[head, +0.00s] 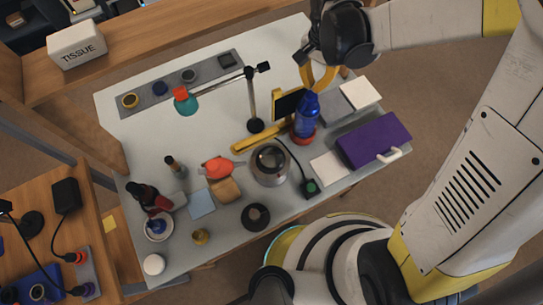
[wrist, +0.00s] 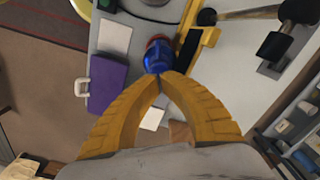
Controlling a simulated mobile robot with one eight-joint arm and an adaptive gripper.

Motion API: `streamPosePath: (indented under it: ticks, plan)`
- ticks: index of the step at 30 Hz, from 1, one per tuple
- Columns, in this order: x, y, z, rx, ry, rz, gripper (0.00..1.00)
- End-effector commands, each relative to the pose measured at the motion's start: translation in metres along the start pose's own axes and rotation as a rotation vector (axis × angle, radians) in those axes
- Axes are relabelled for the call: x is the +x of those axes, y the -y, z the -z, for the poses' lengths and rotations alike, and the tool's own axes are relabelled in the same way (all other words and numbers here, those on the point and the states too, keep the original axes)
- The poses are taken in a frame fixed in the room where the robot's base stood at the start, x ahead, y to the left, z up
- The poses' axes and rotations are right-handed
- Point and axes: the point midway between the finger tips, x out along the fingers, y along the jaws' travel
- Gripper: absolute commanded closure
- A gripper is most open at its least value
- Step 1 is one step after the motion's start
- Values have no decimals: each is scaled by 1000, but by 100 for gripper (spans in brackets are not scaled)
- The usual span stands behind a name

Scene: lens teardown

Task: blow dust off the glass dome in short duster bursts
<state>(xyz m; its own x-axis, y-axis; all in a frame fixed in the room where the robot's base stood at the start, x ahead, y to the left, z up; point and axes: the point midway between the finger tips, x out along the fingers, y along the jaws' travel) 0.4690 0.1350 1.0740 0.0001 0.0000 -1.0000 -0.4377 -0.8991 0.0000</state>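A round, shiny, glass-like dome (head: 269,165) stands near the middle of the table; I cannot make out dust on it. A blue bottle-like object (head: 305,115), perhaps the duster, stands upright with red at its base, to the dome's upper right. It also shows in the wrist view (wrist: 158,58), just beyond my fingertips. My gripper (head: 317,88) has curved yellow fingers and is over the blue object's top. In the wrist view its fingertips (wrist: 160,77) come close together at the blue object's near edge. Whether they grip its top is unclear.
An orange item (head: 217,168) and a dark ring (head: 255,216) lie near the dome.

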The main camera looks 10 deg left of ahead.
Motion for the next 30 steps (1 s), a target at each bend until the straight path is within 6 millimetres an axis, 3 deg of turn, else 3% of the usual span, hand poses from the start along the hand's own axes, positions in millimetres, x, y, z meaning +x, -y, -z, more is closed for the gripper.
streamPosePath:
  ticks: [30]
  plan:
    - [40,0,0,0,0,0,100]
